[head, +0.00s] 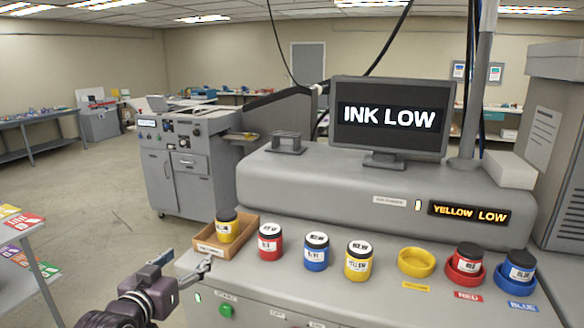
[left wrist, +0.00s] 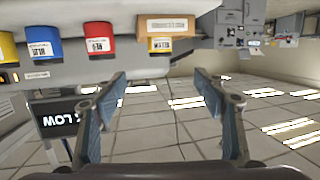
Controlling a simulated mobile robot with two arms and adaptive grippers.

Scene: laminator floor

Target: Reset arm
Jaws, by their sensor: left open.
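My left gripper (head: 198,272) is at the lower left of the head view, beside the front left corner of the machine's counter, below the wooden tray (head: 206,249). In the left wrist view its two fingers (left wrist: 160,82) are spread, with nothing between them. A yellow ink jar (head: 227,226) stands in the tray. Red (head: 270,242), blue (head: 316,252) and yellow (head: 358,261) jars stand in a row to its right. My right gripper is in neither view.
The yellow holder (head: 416,262) is empty; the red (head: 466,264) and blue (head: 516,273) holders each bear a jar. A monitor (head: 391,117) reads "INK LOW" and a panel (head: 469,213) "YELLOW LOW". A shelf with coloured cards (head: 20,218) stands at left; open floor lies beyond.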

